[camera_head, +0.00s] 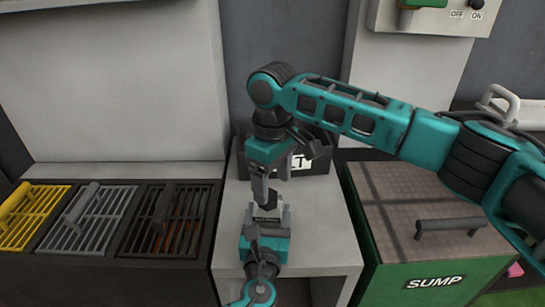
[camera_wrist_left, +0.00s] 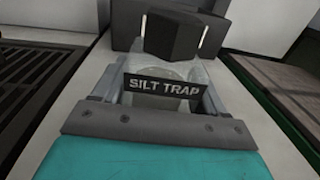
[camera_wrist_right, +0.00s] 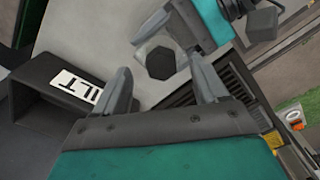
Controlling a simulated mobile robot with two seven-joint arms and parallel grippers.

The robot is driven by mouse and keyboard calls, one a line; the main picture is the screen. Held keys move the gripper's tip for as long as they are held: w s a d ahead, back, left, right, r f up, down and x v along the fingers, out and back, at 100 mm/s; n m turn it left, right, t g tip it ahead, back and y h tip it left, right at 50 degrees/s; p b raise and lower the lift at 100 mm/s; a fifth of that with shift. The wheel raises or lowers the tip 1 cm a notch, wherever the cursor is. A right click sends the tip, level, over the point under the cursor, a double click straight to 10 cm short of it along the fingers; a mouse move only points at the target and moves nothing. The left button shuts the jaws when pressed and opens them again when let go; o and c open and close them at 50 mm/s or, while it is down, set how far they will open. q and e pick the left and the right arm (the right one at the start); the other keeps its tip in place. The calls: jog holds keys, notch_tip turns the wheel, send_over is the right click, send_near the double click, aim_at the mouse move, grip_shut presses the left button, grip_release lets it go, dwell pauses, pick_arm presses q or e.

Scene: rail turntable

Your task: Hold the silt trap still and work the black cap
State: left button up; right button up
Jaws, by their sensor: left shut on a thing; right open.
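The silt trap (camera_wrist_left: 172,72) is a pale, translucent body with a SILT TRAP label and a black six-sided cap (camera_wrist_left: 172,38) on top. My left gripper (camera_head: 266,222) is shut on the trap's body from the front, with a finger on each side. My right gripper (camera_head: 265,190) is open and points down over the trap. In the right wrist view the cap (camera_wrist_right: 160,63) shows between the fingertips of my right gripper (camera_wrist_right: 160,68); I cannot tell whether they touch it. In the head view the gripper largely hides the cap.
A dark box (camera_head: 318,160) with a partly hidden white label stands behind the trap on a grey bench (camera_head: 315,225). Yellow, grey and dark grates (camera_head: 75,220) lie left. A green SUMP box (camera_head: 435,265) with a handled lid stands right. A wall panel (camera_head: 440,18) hangs above.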

aim_at(272, 196)
jog(key=shift+f, duration=1.9)
jog(key=shift+c, duration=0.3)
jog(key=c, duration=1.1)
jog(key=n, duration=0.6)
jog(key=shift+w+d, duration=0.1)
jog(key=shift+w, duration=0.2)
